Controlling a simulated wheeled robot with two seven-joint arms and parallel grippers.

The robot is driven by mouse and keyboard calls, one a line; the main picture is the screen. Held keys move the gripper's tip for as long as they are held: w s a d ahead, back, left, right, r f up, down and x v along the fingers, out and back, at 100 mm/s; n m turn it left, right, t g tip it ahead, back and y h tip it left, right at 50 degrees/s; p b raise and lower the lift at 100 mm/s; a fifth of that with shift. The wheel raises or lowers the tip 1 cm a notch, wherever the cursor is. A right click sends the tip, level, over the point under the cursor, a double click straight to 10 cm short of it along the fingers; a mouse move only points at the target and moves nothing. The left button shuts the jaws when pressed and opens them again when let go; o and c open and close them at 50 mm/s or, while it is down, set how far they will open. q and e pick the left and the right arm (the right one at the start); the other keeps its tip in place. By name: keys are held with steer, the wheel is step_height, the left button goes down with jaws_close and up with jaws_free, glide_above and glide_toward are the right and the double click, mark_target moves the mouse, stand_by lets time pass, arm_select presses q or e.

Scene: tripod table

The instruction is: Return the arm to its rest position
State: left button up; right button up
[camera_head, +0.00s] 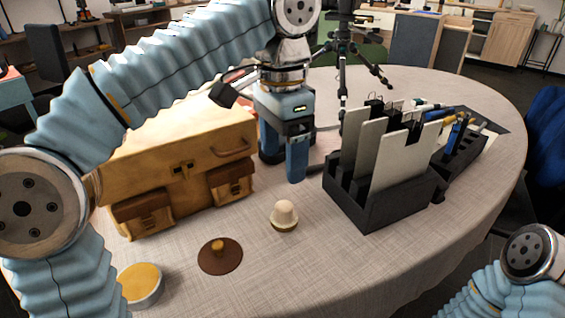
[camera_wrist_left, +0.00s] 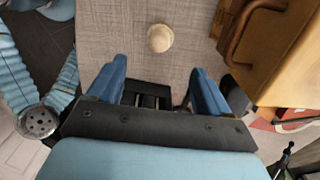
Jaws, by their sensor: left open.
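My left gripper (camera_head: 284,167) hangs pointing down over the table, between a brown leather case and a black rack. It is open, with its two blue fingers apart and nothing between them; they also show in the left wrist view (camera_wrist_left: 158,75). A small cream-topped object (camera_head: 285,210) stands on the table in front of the fingers, apart from them. It shows in the left wrist view (camera_wrist_left: 160,38) beyond the fingertips. My left arm reaches across from the left above the case. Part of my right arm shows at the lower right; its gripper is out of view.
The brown case (camera_head: 175,160) stands left of the gripper. The black rack (camera_head: 375,200) with white panels stands to its right. A brown disc with a knob (camera_head: 219,262) and a yellow-filled bowl (camera_head: 141,281) lie nearer. A black tripod (camera_head: 345,60) stands behind. The front-right tablecloth is clear.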

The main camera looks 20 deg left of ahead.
mark_target(282, 205)
stand_by(0.3)
arm_select(q)
step_height(282, 205, down, 13)
steer(key=b, duration=0.4)
steer(key=shift+r, duration=0.1)
steer(key=r, duration=0.1)
steer(key=r+p, duration=0.1)
steer(key=r, duration=0.2)
steer(key=shift+s+d+r, duration=0.2)
steer(key=shift+s+r, duration=0.05)
steer(key=shift+r, duration=0.1)
steer(key=shift+s+d+r, duration=0.25)
steer(key=shift+s+r, duration=0.1)
steer(key=shift+r, duration=0.05)
steer(key=shift+f, duration=0.1)
